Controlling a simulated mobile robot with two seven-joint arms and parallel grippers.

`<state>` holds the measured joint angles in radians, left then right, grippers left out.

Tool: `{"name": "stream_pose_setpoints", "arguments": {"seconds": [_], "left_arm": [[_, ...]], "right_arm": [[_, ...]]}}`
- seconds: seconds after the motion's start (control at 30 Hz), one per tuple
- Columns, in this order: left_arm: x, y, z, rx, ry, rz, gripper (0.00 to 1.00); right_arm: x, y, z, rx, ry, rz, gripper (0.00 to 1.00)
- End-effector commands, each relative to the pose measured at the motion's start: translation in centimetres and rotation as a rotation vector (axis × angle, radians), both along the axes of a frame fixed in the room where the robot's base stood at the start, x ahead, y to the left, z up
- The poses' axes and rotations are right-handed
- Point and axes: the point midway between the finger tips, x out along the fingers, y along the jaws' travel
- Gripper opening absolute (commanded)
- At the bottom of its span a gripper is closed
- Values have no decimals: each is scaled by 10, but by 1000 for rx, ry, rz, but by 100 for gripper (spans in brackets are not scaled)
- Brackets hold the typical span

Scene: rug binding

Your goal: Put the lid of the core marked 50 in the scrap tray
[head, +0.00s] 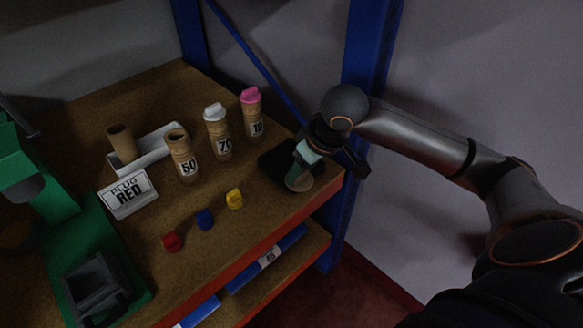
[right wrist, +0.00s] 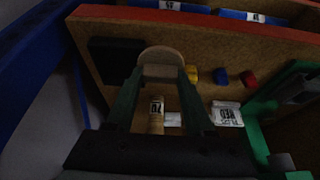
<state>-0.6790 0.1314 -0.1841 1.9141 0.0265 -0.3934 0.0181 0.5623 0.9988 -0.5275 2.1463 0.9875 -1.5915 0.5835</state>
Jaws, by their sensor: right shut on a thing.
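The core marked 50 (head: 184,157) stands upright on the shelf with its top uncovered. My right gripper (head: 303,171) is shut on a tan round lid (head: 299,183). The held lid also shows between the fingertips in the right wrist view (right wrist: 162,57). A black tray (head: 270,168), likely the scrap tray, lies at the shelf's right end. In the head view the gripper and lid overlap the tray's right side; I cannot tell how high the lid is above it. The tray also shows in the right wrist view (right wrist: 112,50). My left gripper is not in view.
Core 70 (head: 219,139) has a white lid and core 10 (head: 253,120) a pink one. Red (head: 172,241), blue (head: 205,218) and yellow (head: 235,199) plugs lie in front. A "PLUG RED" sign (head: 129,192) and green equipment (head: 85,245) stand left. A blue post (head: 368,60) rises behind my right arm.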

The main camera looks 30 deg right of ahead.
Motion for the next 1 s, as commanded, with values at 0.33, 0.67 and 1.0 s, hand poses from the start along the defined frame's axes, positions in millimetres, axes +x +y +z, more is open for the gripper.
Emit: {"name": "stream_pose_setpoints", "arguments": {"seconds": [0.33, 0.67, 1.0], "left_arm": [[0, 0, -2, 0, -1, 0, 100], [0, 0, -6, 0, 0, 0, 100], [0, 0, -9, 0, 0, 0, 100]], "right_arm": [[54, -37, -28, -1, -1, 2, 0], [100, -67, -75, -1, 0, 4, 0], [116, -76, -97, -1, -1, 6, 0]]}}
